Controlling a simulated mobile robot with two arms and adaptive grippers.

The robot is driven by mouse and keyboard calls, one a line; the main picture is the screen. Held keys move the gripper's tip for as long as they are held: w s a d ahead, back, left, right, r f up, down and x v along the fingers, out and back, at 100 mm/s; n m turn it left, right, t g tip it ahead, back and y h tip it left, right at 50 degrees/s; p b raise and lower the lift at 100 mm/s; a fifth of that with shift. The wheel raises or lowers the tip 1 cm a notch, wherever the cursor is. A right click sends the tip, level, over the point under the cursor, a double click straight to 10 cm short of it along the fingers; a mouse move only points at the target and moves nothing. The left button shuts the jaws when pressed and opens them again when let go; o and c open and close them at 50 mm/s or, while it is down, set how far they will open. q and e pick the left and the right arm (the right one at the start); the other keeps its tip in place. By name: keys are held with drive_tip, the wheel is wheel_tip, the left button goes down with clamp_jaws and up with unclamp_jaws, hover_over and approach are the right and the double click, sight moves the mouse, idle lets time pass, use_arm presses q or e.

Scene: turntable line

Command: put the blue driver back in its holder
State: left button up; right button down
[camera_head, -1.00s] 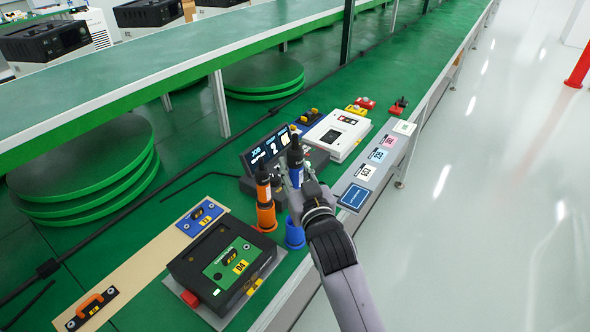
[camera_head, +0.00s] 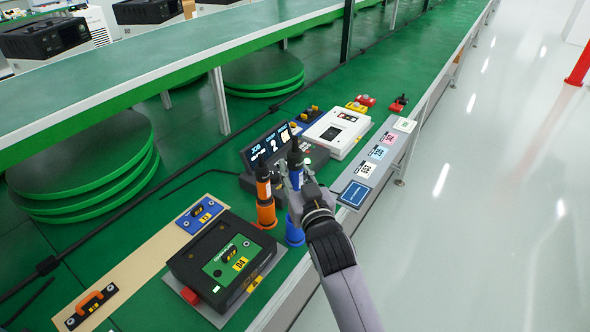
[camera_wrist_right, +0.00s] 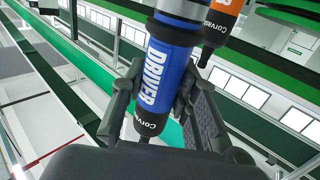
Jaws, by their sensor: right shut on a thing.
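The blue driver (camera_head: 294,167) has a dark top and is upright in my right gripper (camera_head: 296,184). In the right wrist view the fingers (camera_wrist_right: 160,108) are closed around the blue body of the driver (camera_wrist_right: 166,72), with its "DRIVER" lettering showing. The blue holder (camera_head: 294,233) stands on the green bench, directly below the driver in the head view. My gripper hides the driver's lower end there, so I cannot tell whether it is inside the holder. My left gripper is not in view.
An orange driver (camera_head: 263,182) stands in an orange holder (camera_head: 266,215) close on the left. A lit display (camera_head: 268,149) stands behind them. A black unit with a green panel (camera_head: 228,262) sits in front left. A white device (camera_head: 337,131) lies farther back.

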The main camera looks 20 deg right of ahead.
sight(295, 187)
drive_tip(key=shift+f+b, duration=0.75)
drive_tip(key=shift+f, duration=0.65)
drive_tip(key=shift+f+b, duration=0.3)
drive_tip(key=shift+f, duration=0.7)
drive_tip(key=shift+f+b, duration=1.35)
drive_tip(key=shift+f, duration=0.5)
drive_tip(key=c, duration=1.3)
unclamp_jaws()
drive_tip(key=shift+o, duration=0.6)
drive_tip(key=shift+f, duration=0.2)
